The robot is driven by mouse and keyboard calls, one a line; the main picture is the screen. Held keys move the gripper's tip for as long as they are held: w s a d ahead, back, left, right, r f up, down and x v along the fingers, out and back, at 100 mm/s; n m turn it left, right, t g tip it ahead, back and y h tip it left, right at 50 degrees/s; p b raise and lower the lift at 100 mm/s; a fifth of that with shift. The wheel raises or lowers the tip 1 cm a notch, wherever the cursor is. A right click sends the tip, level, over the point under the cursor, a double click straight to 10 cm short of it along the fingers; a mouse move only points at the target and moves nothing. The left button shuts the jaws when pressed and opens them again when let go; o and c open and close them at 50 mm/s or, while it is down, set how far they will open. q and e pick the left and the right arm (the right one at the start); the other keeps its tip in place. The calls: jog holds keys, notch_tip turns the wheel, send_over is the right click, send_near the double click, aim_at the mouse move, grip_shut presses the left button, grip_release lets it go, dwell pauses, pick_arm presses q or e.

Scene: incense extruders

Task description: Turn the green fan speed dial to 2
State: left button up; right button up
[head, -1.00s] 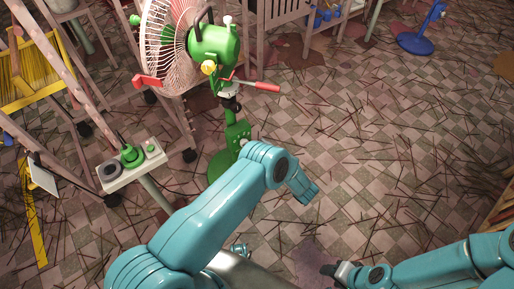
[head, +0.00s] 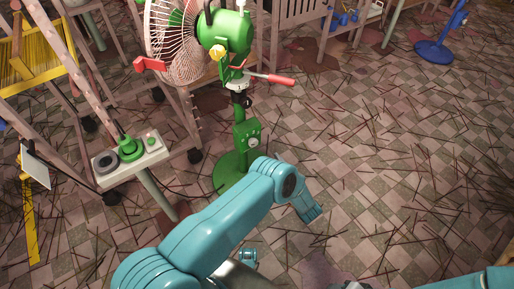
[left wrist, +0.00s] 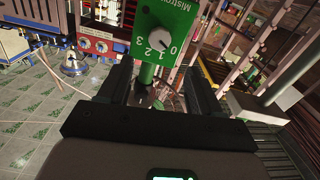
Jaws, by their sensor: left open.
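The green fan (head: 222,32) stands at upper left in the head view. Its green control box (head: 246,134) sits low on its post, with a small pale dial (head: 253,143) on it. In the left wrist view the box (left wrist: 168,22) is ahead, marked 0, 1, 2 and 3 around the pale dial knob (left wrist: 158,40). I cannot clearly tell which number the knob points at. My left gripper (left wrist: 158,75) is open and empty, its dark fingers apart, with the dial appearing beyond the gap between them. In the head view my left fingertips cannot be made out. My right gripper is not in view.
A white-topped stand (head: 130,160) with a green piece and a grey ring is left of the fan. A yellow rack (head: 40,45) is farther left. A blue fan stand (head: 440,45) is at upper right. The tiled floor (head: 400,150) is open but strewn with thin sticks.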

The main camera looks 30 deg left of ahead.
aim_at(254, 144)
pick_arm(q)
jog(key=b+x, duration=0.1)
jog(key=x, duration=0.8)
jog(key=shift+w+a+b, duration=0.15)
jog(key=shift+a+b, duration=0.1)
jog(key=shift+b, duration=0.05)
jog(key=c, duration=1)
